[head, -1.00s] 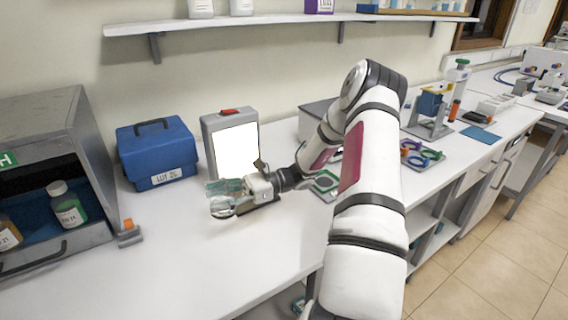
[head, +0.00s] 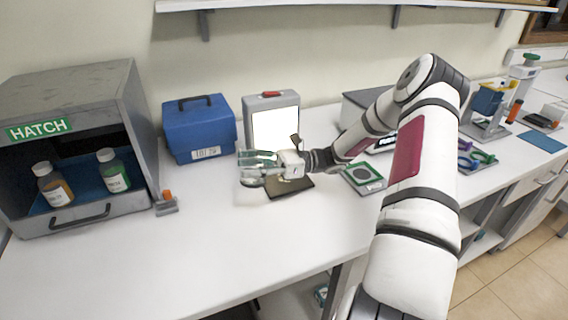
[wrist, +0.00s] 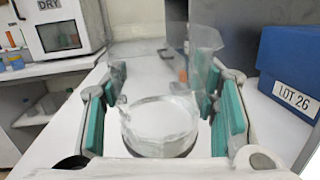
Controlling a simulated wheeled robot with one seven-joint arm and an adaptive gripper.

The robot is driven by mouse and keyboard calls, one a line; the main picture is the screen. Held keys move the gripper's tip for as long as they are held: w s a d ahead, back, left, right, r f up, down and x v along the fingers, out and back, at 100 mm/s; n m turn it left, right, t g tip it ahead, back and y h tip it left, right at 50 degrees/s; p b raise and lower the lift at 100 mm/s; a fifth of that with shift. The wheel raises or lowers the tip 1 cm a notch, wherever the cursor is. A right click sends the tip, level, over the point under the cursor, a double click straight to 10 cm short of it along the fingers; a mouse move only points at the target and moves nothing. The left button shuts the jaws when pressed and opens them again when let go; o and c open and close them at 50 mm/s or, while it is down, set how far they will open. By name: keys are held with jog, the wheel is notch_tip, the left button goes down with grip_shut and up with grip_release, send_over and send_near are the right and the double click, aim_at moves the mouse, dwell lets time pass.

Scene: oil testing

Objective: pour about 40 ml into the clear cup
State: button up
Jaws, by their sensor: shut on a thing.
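My gripper (head: 257,161), with teal finger pads, is in front of the lit white panel, low over the bench. It is shut on a clear cup (wrist: 160,122), whose round form shows between the pads in the wrist view. The cup looks empty, and its outline blurs into other clear surfaces beyond it. In the head view the fingers partly hide it, and I cannot tell whether it touches the bench.
The grey hatch box (head: 140,120) has a handled front edge. A blue case (head: 199,135) and the lit panel (head: 276,132) stand along the wall. A dark plate (head: 292,190) lies below my gripper. The front left bench (head: 200,255) is clear.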

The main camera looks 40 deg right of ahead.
jog(key=shift+w+d+r+m+t+y+b, duration=0.1)
jog(key=shift+d+r+m+t+y+b, duration=0.2)
jog(key=shift+d+r+m+y, duration=0.25)
jog(key=shift+w+d+r+m+t+y+b, duration=0.1)
jog(key=shift+d+r+m+t+y+b, duration=0.2)
jog(key=shift+r, duration=0.35)
jog(key=r+m+t, duration=0.1)
jog(key=d+r+m+t, duration=0.1)
jog(key=d+r+m+t+y+b, duration=0.1)
jog(key=shift+w, duration=0.25)
jog(key=shift+d+r+m+t+b, duration=0.2)
jog(key=shift+r+m+t, duration=0.1)
jog(key=shift+m+t, duration=0.3)
jog(key=shift+d+r+m+t+b, duration=0.15)
jog(key=shift+r+m+t, duration=0.2)
jog(key=shift+m, duration=0.3)
jog(key=m+t, duration=0.2)
jog(key=r+m+t, duration=0.1)
jog(key=m+t, duration=0.1)
jog(key=shift+d+r+h, duration=0.15)
jog(key=shift+r+h, duration=0.05)
jog(key=shift+h, duration=0.05)
